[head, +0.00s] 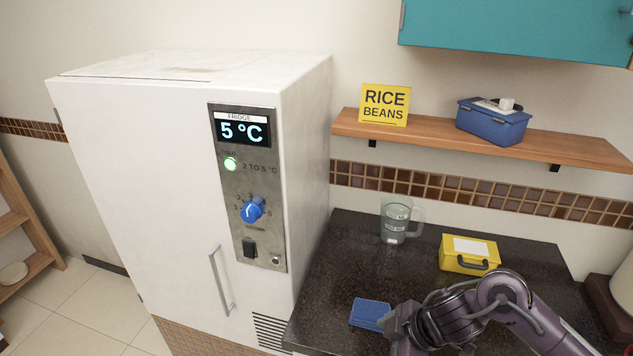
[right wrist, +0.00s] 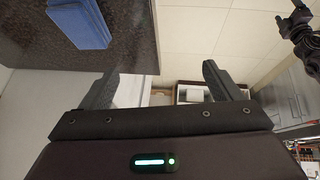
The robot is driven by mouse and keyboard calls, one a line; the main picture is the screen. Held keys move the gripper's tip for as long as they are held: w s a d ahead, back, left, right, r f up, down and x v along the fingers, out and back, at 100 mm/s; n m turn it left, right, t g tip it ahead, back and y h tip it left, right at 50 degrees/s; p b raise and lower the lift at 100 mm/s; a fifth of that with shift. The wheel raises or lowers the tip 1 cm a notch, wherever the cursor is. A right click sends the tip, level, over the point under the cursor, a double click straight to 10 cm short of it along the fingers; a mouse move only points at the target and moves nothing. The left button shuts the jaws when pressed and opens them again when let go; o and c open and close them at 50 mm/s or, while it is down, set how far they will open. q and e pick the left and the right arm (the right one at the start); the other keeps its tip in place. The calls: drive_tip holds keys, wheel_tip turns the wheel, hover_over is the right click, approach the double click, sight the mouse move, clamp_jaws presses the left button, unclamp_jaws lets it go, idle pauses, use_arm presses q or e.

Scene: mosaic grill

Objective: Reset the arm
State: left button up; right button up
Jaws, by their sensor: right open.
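My right arm comes in from the lower right of the head view and bends over the dark counter (head: 340,265). Its gripper is not clearly seen there. In the right wrist view my right gripper (right wrist: 160,88) is open, its two dark fingers wide apart with nothing between them. A blue box or cloth-like block (head: 370,314) lies on the counter just left of the arm. A blue thing, likely the same one, shows at the top left of the right wrist view (right wrist: 82,22), apart from the fingers. I do not see my left gripper.
A white fridge (head: 160,150) reading 5 °C stands left of the counter. A glass jug (head: 394,222) and a yellow box (head: 468,262) stand on the counter's back. The wooden shelf (head: 430,131) holds a rice-and-beans sign (head: 385,104) and blue box (head: 492,124).

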drive_tip(key=a+r+m+t, duration=0.3)
drive_tip(key=a+t, duration=0.1)
drive_tip(key=a, duration=0.3)
drive_tip(key=s+d+f+m+g+h, duration=0.2)
drive_tip(key=s+d+m+h, duration=0.1)
drive_tip(key=s+d+m, duration=0.3)
drive_tip(key=s+d+f+m+g+h, duration=0.2)
drive_tip(key=s+d+m, duration=0.3)
drive_tip(key=s+d, duration=0.3)
wheel_tip(320, 180, down, 35)
drive_tip(key=s+g+b, duration=0.1)
drive_tip(key=s+b, duration=0.2)
drive_tip(key=b, duration=0.2)
use_arm(q)
wheel_tip(320, 180, down, 9)
drive_tip(key=b, duration=0.3)
drive_tip(key=shift+s+b, duration=0.4)
use_arm(e)
drive_tip(key=s+d+f+n+g, duration=0.1)
drive_tip(key=s+d+f, duration=0.1)
drive_tip(key=s+f, duration=1.7)
drive_tip(key=shift+d+f, duration=0.4)
drive_tip(key=shift+f, duration=0.55)
use_arm(q)
drive_tip(key=shift+a, duration=0.1)
